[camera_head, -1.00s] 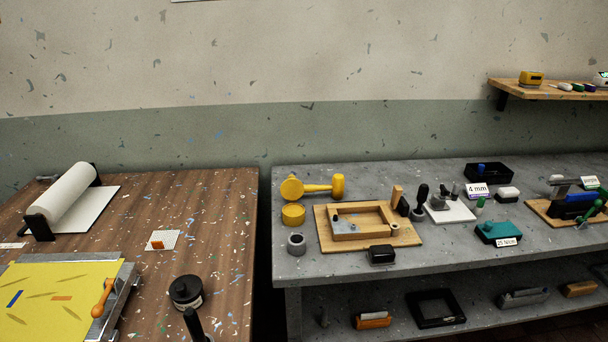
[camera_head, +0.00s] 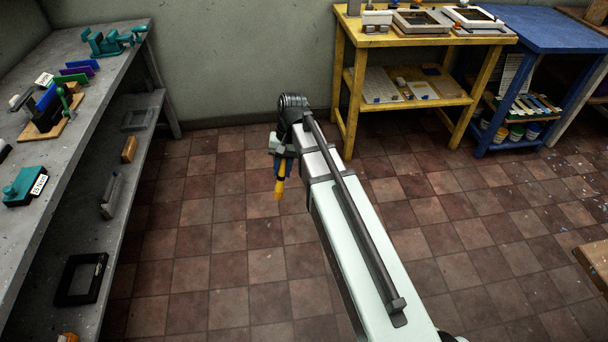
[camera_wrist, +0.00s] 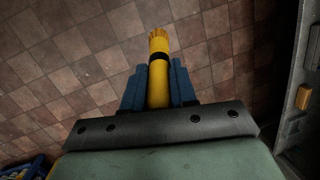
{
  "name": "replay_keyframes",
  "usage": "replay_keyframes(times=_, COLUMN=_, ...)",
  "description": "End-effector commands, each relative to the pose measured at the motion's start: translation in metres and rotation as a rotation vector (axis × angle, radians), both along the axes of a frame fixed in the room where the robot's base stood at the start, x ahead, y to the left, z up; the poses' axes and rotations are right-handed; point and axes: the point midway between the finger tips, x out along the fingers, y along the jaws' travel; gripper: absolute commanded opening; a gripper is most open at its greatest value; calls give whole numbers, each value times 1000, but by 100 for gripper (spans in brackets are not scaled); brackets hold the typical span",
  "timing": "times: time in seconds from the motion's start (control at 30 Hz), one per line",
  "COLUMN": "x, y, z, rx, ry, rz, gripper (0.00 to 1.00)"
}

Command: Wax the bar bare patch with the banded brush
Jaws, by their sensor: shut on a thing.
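My gripper (camera_wrist: 158,88) is shut on a yellow brush with a dark band, held between its two blue fingers in the wrist view. The banded brush (camera_wrist: 159,45) points away from the gripper, its tip free over the tiled floor. In the head view the brush (camera_head: 279,190) hangs tip-down from my gripper (camera_head: 282,165), in open air between the grey bench and the yellow table. I cannot make out a bar with a bare patch in the views now.
A grey bench (camera_head: 68,75) with a lower shelf (camera_head: 125,190) runs along the left, holding a teal block (camera_head: 24,187) and other tools. A yellow table (camera_head: 425,45) with screen frames stands at the back, beside a blue table (camera_head: 550,32). The tiled floor (camera_head: 215,270) between is clear.

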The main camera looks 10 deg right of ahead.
Motion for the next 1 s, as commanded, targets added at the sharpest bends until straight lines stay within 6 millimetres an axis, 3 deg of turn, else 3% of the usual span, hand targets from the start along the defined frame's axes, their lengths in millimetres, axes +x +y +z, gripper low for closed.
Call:
replay_keyframes(times=0.2, x=14, y=73, z=19, rx=1, ry=-1, rz=-51, gripper=0)
replay_keyframes(times=0.47, x=15, y=159, z=41, rx=1, ry=-2, rz=-120, gripper=0)
replay_keyframes(times=0.77, x=1, y=259, z=69, rx=2, ry=-1, rz=-199, gripper=0)
replay_keyframes(times=1.0, x=-22, y=338, z=92, rx=2, ry=-2, rz=-261, gripper=0)
